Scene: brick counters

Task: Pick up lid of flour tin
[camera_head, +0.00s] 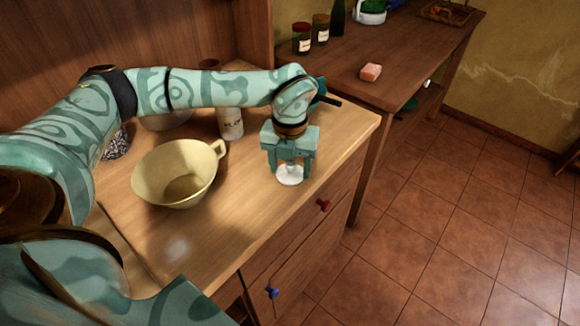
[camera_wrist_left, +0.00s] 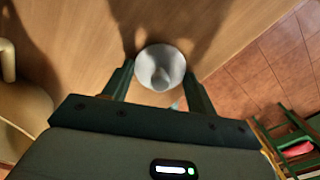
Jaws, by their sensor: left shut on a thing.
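My left gripper (camera_head: 290,172) points down over the right part of the wooden counter, shut on a small white round lid (camera_head: 289,175). In the left wrist view the lid (camera_wrist_left: 160,68) shows as a pale disc with a raised middle between the fingers of my left gripper (camera_wrist_left: 160,85). I cannot tell whether the lid touches the counter or hangs just above it. The white flour tin (camera_head: 231,124) with dark lettering stands upright behind and left of the gripper; my left arm hides its top. My right gripper is not in view.
A cream bowl with a handle (camera_head: 175,175) stands left of the gripper. The counter (camera_head: 225,235) is clear in front. Drawers with knobs are below the counter edge.

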